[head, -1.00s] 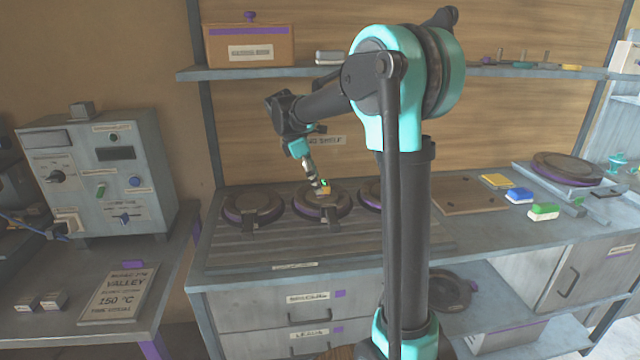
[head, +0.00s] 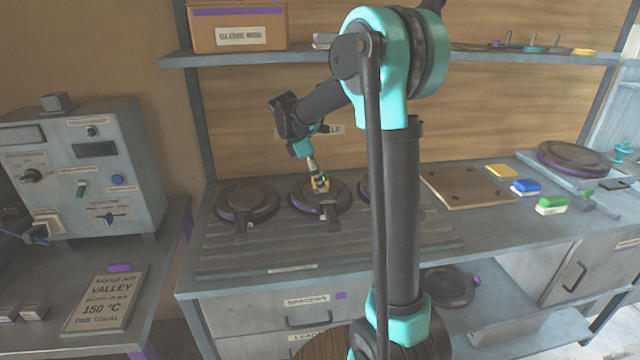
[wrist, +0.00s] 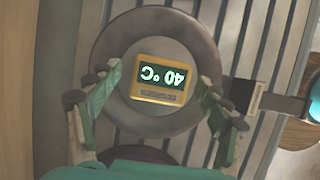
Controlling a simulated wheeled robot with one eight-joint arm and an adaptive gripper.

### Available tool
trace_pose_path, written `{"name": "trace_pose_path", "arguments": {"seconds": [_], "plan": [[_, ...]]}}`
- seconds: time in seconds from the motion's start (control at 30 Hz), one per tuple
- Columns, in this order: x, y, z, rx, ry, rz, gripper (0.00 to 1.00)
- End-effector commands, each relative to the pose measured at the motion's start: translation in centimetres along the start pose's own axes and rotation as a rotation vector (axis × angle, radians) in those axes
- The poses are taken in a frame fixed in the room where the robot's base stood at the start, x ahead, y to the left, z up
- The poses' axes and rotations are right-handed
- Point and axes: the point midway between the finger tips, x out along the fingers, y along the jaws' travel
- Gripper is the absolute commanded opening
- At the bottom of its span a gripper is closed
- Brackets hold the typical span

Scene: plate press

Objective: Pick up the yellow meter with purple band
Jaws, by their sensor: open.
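The yellow meter (wrist: 160,82) lies on the round top of a dark press plate (wrist: 112,32). Its lit display reads 40 °C, upside down in the wrist view. I cannot make out a purple band on it. In the head view the meter (head: 320,183) shows small on the middle plate (head: 300,197), partly hidden by my gripper (head: 317,172). In the wrist view my gripper (wrist: 160,80) is open, with one finger on each side of the meter.
Another round plate (head: 262,212) stands to the left, and a third is partly hidden behind my arm. A dark handle (wrist: 285,100) sticks out at the right in the wrist view. A shelf (head: 520,55) runs above the bench. Coloured blocks (head: 525,187) lie to the right.

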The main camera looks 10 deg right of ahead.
Motion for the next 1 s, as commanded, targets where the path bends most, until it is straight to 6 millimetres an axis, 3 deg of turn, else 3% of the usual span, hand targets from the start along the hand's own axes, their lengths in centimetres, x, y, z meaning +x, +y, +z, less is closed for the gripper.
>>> {"name": "trace_pose_path", "arguments": {"seconds": [0.1,0.37,0.87,1.0], "plan": [[0.91,0.02,-0.02,0.0,0.0,0.0,0.78],[1.06,0.01,-0.04,-0.001,0.0,0.0,0.76],[1.03,0.01,-0.03,-0.001,0.0,0.0,0.15],[1.02,0.0,-0.03,-0.001,0.0,0.0,0.15]]}}
